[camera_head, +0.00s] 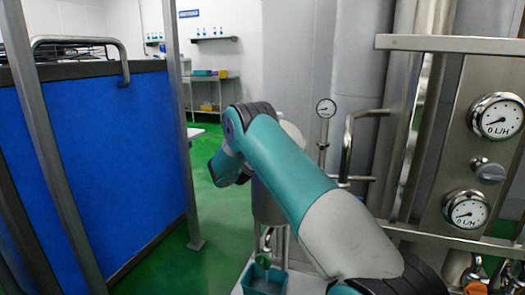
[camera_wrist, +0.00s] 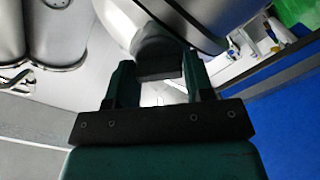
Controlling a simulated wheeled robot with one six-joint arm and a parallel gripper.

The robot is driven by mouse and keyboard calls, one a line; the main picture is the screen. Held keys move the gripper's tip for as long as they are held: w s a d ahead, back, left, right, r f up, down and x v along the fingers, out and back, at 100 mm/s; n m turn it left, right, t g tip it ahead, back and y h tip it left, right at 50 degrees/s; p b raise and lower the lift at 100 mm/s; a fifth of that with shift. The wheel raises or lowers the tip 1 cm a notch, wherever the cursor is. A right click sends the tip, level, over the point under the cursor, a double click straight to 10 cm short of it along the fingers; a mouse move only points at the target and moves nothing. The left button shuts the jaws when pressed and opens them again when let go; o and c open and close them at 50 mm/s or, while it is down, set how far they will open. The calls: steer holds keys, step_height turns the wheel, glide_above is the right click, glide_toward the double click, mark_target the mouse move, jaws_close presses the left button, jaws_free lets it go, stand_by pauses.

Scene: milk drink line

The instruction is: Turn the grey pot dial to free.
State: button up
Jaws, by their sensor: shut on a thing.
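In the wrist view, my gripper (camera_wrist: 158,72) has its two green fingers on either side of the grey pot dial (camera_wrist: 157,48), a dark grey block-shaped handle. The fingers are shut on it. The dial sits against the rounded steel pot (camera_wrist: 200,20). Which setting the dial points to cannot be read, as no marks show. In the head view, the steel pot (camera_head: 268,205) stands partly hidden behind my teal and grey arm. The dial and the fingertips are hidden there.
Two gauges (camera_head: 497,117) (camera_head: 465,209) and a grey knob (camera_head: 487,170) are on the steel panel at right. A teal bin (camera_head: 264,280) is below. A blue panel (camera_head: 95,170) fills the left; green floor lies between.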

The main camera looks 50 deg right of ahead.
steer(key=shift+w+f+n+p, duration=0.1)
steer(key=shift+n+p, duration=1.4)
steer(key=shift+n, duration=2.7)
steer(key=o, duration=0.8)
steer(key=shift+o, duration=0.2)
steer(key=b+v, duration=0.7)
steer(key=v, duration=1)
steer(key=shift+a, duration=0.25)
steer(key=shift+f, duration=0.1)
